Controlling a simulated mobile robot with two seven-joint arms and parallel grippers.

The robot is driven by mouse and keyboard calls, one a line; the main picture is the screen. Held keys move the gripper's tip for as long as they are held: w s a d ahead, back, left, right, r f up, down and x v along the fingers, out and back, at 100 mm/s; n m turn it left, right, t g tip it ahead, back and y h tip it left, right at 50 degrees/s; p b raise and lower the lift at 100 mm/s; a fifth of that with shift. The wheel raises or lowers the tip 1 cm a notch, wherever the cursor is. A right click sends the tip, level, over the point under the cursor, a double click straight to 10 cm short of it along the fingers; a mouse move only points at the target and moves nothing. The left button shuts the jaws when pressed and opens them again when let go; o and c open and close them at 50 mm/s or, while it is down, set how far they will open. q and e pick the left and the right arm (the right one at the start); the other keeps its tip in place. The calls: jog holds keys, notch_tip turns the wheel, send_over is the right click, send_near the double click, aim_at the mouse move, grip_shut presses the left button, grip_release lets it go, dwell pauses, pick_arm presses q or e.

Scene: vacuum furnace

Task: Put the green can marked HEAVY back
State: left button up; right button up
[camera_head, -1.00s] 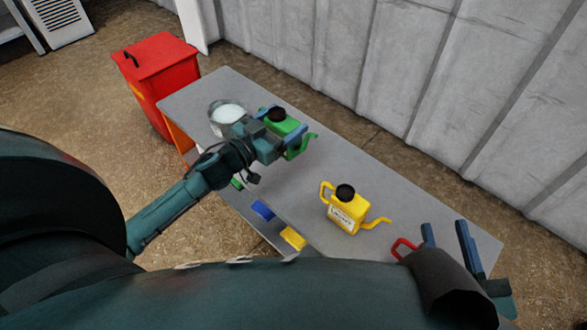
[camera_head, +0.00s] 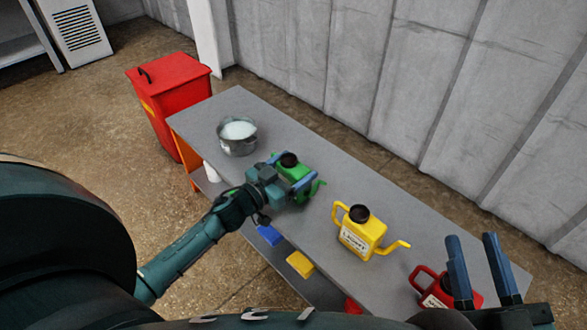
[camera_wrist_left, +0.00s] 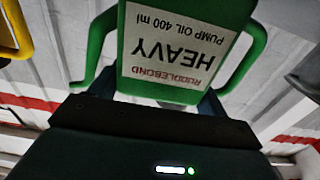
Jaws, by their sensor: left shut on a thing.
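In the head view the green can (camera_head: 292,172) with a black cap is between the blue fingers of my left gripper (camera_head: 290,170), which is shut on it over the grey bench (camera_head: 300,135). I cannot tell whether its base touches the bench top. In the left wrist view the can's label (camera_wrist_left: 185,45) reads HEAVY, upside down in the picture, and both green handle and spout sides show. My right gripper (camera_head: 480,268) is at the lower right, fingers apart and empty, in front of a red can (camera_head: 428,280).
A yellow can (camera_head: 362,233) marked LIGHT stands mid-bench. A metal pail (camera_head: 237,138) with white contents stands left. Blue (camera_head: 269,235), yellow (camera_head: 300,264) and red (camera_head: 352,306) pads show below the bench's front edge. A red bin (camera_head: 170,100) stands beyond the left end.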

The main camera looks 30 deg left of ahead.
pick_arm(q)
jog(key=o, duration=1.3)
jog(key=shift+f, duration=0.1)
jog(key=shift+s, duration=0.2)
jog(key=p+v, duration=0.3)
jog(key=v, duration=0.8)
jog(key=shift+s+a, duration=0.2)
jog(key=shift+s, duration=0.05)
